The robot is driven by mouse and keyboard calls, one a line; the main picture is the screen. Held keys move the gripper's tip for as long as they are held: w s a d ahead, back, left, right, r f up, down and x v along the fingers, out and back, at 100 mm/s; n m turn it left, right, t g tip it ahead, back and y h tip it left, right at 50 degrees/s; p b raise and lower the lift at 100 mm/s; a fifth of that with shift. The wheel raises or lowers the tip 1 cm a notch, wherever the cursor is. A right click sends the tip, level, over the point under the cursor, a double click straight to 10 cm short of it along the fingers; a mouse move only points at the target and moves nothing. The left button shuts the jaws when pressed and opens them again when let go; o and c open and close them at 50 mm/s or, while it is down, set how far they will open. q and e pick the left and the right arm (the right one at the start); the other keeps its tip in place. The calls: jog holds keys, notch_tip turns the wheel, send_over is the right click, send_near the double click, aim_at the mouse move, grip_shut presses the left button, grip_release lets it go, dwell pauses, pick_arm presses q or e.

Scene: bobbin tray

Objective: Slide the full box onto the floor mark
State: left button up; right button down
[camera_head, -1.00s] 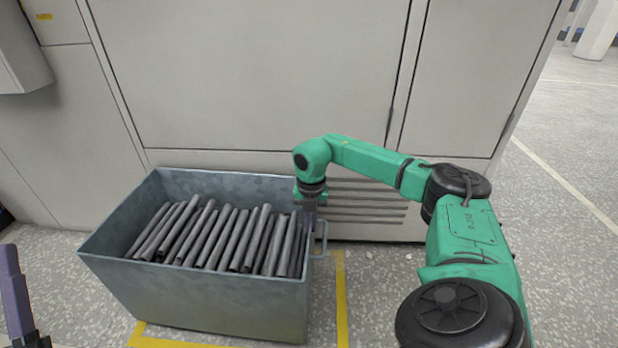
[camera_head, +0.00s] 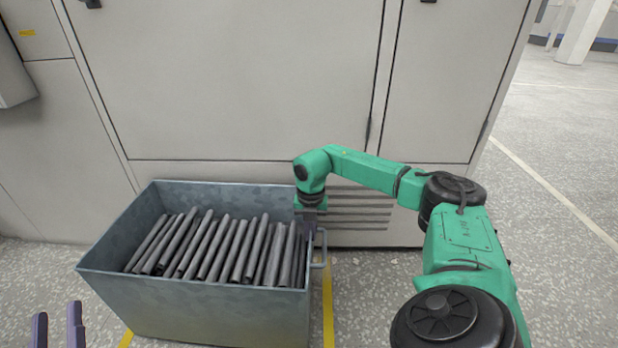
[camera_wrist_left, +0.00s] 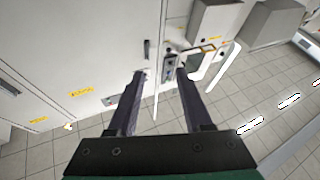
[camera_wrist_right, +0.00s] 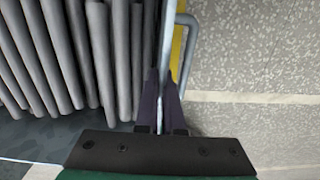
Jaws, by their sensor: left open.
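The full box (camera_head: 200,312) is a grey metal bin filled with dark grey rods (camera_head: 215,250). It stands on the floor over the yellow floor mark (camera_head: 328,300), which shows along its right side and at its front left corner; the rest is hidden. My right gripper (camera_head: 309,222) is at the box's right wall, beside the handle (camera_head: 322,248). In the right wrist view its fingers (camera_wrist_right: 162,75) are closed on the thin wall, one on each side. My left gripper (camera_head: 56,308) is open and empty, left of the box; its fingers also show in the left wrist view (camera_wrist_left: 160,75).
A large pale cabinet (camera_head: 240,80) with a vented lower panel (camera_head: 360,210) stands behind the box. Speckled floor (camera_head: 560,200) is open on the right, with a pale line across it. A grey housing (camera_head: 14,60) juts out at the far left.

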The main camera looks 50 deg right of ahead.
pick_arm(q)
jog(key=shift+s+d+f, duration=0.1)
jog(key=shift+s+f, duration=0.1)
jog(key=shift+f, duration=0.45)
pick_arm(e)
jog(key=shift+s+d+f, duration=0.1)
jog(key=shift+s+d, duration=0.3)
jog(key=shift+d, duration=0.05)
jog(key=c, duration=1)
grip_release()
pick_arm(q)
jog(key=shift+d, duration=0.15)
pick_arm(e)
jog(key=shift+o, duration=0.2)
pick_arm(q)
jog(key=shift+r, duration=0.15)
pick_arm(e)
jog(key=shift+w+a, duration=0.1)
jog(key=shift+a, duration=0.05)
